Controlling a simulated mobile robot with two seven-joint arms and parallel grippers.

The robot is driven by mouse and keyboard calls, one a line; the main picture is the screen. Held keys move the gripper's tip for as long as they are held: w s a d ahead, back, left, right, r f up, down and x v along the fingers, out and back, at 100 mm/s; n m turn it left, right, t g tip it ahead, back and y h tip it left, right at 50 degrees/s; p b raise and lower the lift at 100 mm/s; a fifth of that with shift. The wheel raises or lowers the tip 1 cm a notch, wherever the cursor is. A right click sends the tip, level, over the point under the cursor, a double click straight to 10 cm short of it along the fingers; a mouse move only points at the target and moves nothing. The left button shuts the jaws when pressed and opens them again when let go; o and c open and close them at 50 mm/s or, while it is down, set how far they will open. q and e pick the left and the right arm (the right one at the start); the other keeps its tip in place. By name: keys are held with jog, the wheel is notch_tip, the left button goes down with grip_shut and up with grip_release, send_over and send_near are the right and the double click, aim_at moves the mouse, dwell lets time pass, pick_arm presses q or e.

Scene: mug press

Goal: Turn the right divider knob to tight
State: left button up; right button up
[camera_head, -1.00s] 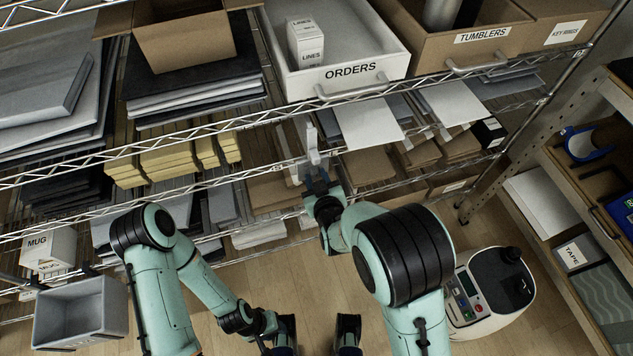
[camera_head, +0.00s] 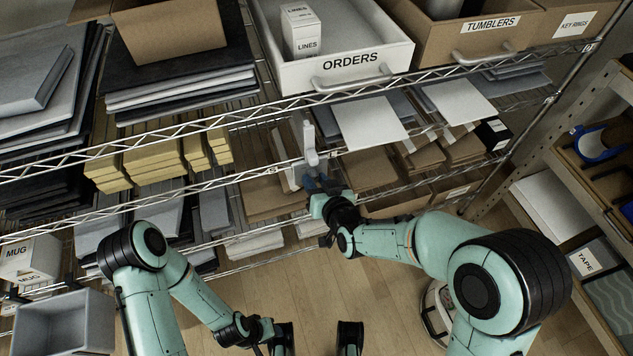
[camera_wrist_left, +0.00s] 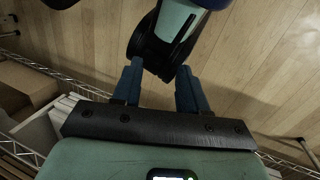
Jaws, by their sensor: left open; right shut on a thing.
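A pale grey upright divider part (camera_head: 309,143) stands at the front edge of the middle shelf, near the centre of the head view. My right gripper (camera_head: 315,183) is at its lower end, its dark blue fingers shut on what appears to be the divider knob. The fingers hide the knob, so its setting cannot be read. My left gripper shows in the left wrist view (camera_wrist_left: 160,86), with its blue fingers apart and nothing between them. In the head view my left arm hangs low, away from the shelf.
The ORDERS drawer (camera_head: 350,64) and the TUMBLERS box (camera_head: 470,38) are on the shelf above. Cardboard sheets (camera_head: 265,195) and yellow stacks (camera_head: 155,158) lie beside the divider. A grey bin (camera_head: 62,325) is at lower left. A wooden rack (camera_head: 570,200) stands at right.

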jog(key=o, duration=1)
jog(key=shift+o, duration=0.2)
jog(key=shift+s, duration=0.1)
jog(key=shift+s+d+r, duration=0.15)
jog(key=shift+s+r, duration=0.1)
jog(key=shift+s, duration=0.05)
pick_arm(q)
jog(key=w+a+f+t+y+b, duration=0.1)
jog(key=w+a+f+t+b, duration=0.1)
jog(key=w, duration=0.4)
notch_tip(320, 180, down, 3)
jog(key=shift+a+r+b, duration=0.15)
jog(key=shift+a+b, duration=0.4)
jog(key=shift+b, duration=0.45)
pick_arm(e)
jog(key=v, duration=1.2)
jog(key=shift+s, duration=0.25)
pick_arm(q)
jog(key=shift+w, duration=0.1)
